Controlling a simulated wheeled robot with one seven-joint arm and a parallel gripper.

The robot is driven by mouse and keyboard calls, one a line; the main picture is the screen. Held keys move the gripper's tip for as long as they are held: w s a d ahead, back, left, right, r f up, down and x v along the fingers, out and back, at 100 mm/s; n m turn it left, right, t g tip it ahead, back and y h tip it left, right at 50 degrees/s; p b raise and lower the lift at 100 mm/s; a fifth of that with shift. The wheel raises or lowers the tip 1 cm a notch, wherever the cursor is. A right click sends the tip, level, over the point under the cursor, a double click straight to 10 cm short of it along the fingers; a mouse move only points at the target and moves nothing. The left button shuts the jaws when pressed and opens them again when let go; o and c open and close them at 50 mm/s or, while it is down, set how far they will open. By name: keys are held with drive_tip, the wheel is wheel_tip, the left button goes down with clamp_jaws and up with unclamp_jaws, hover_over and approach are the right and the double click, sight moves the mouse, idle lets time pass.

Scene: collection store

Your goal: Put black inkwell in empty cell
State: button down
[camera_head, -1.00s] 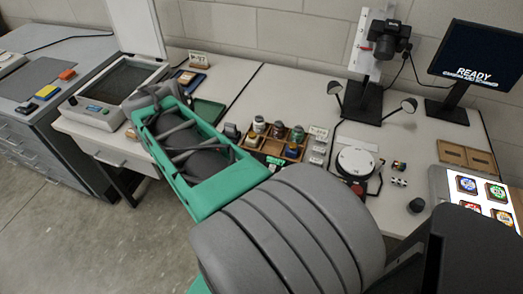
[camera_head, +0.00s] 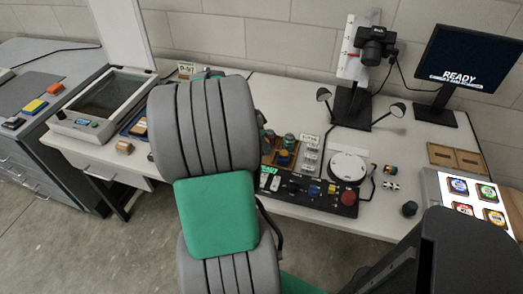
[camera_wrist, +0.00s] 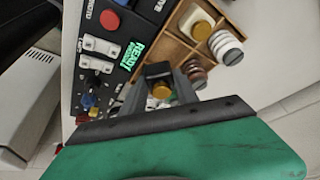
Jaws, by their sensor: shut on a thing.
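In the wrist view my gripper (camera_wrist: 163,92) is shut on a small dark block-like thing with an amber part, which looks like the black inkwell (camera_wrist: 158,70). The wooden tray (camera_wrist: 174,47) with cells lies beside and partly beneath it. A bare cell shows between the walls nearest the held thing.
A black control panel (camera_head: 308,190) with a red button (camera_head: 348,198) lies in front of the tray. A round white device (camera_head: 348,166) and a camera stand (camera_head: 352,105) are to the right. A small dark cylinder (camera_head: 410,208) stands on the table. A scanner (camera_head: 105,105) is at the left.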

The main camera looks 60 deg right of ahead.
drive_tip(key=shift+w+d+f, duration=0.2)
drive_tip(key=shift+d+f, duration=0.2)
drive_tip(key=shift+f, duration=0.1)
drive_tip(key=shift+w+d+f, duration=0.15)
drive_tip(key=shift+d+f, duration=0.2)
drive_tip(key=shift+f, duration=0.1)
drive_tip(key=shift+w+d+f, duration=0.1)
drive_tip(key=shift+d+f, duration=0.1)
drive_tip(key=shift+f, duration=1.6)
drive_tip(key=shift+f, duration=0.25)
drive_tip(key=c, duration=1.2)
unclamp_jaws()
drive_tip(key=shift+r, duration=0.1)
